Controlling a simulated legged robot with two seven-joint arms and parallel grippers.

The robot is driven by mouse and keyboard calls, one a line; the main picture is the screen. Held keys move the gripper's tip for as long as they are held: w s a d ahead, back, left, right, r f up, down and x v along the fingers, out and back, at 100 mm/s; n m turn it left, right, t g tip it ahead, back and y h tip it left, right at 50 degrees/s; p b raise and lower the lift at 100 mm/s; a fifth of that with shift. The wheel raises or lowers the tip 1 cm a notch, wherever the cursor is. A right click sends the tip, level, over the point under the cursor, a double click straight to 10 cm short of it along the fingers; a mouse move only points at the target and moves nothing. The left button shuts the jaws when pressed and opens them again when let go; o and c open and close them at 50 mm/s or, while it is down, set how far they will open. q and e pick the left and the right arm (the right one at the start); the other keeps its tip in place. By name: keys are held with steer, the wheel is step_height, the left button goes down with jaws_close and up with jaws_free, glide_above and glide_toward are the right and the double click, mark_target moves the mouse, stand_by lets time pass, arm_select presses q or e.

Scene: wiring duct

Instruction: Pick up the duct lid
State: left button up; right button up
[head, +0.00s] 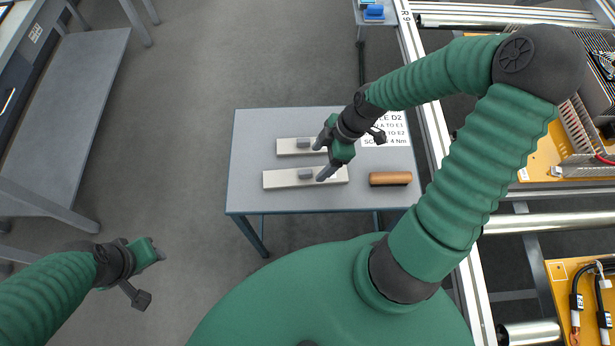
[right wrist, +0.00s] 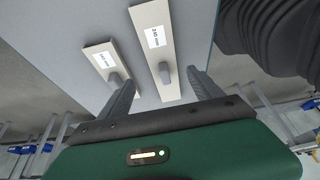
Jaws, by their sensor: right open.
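Two pale flat duct lids with grey grip blocks lie on the table in the head view: a shorter one (head: 289,147) at the back and a longer one (head: 279,180) in front. In the right wrist view, the longer lid (right wrist: 160,56) has a label that seems to read 240 mm; the shorter lid (right wrist: 104,60) has a smaller label. My right gripper (head: 322,160) is open and empty above the lids' right part. In the right wrist view, the longer lid's block lies between its fingers (right wrist: 162,92), apart from them. My left gripper (head: 149,276) is open and empty, left of the table.
The grey table (head: 250,130) also holds a brush with a wooden top (head: 390,178) at front right and a printed sheet (head: 395,130) at back right. Metal rails and orange equipment panels (head: 560,140) stand right of the table. Grey floor lies open to the left.

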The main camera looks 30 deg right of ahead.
mark_target(307, 171)
steer(key=a+f+b, duration=0.1)
steer(key=a+f, duration=0.1)
steer(key=w+a+f+b, duration=0.1)
steer(key=a+f, duration=0.1)
steer(key=f, duration=0.1)
steer(key=shift+w+a+f+b, duration=0.1)
steer(key=shift+a+f+b, duration=0.1)
steer(key=shift+b, duration=0.1)
steer(key=shift+w+f, duration=0.1)
steer(key=shift+f, duration=0.2)
steer(key=shift+d, duration=0.3)
steer(key=shift+c, duration=0.6)
steer(key=shift+a+r, duration=0.1)
steer(key=shift+a, duration=0.15)
steer(key=c, duration=0.9)
steer(key=shift+c, duration=1.3)
arm_select(q)
steer(key=f, duration=0.1)
steer(key=a+f, duration=0.1)
steer(key=f, duration=0.1)
steer(key=shift+s+f, duration=0.1)
steer(key=shift+f, duration=0.05)
arm_select(e)
steer(key=shift+d, duration=0.15)
steer(key=shift+c, duration=0.6)
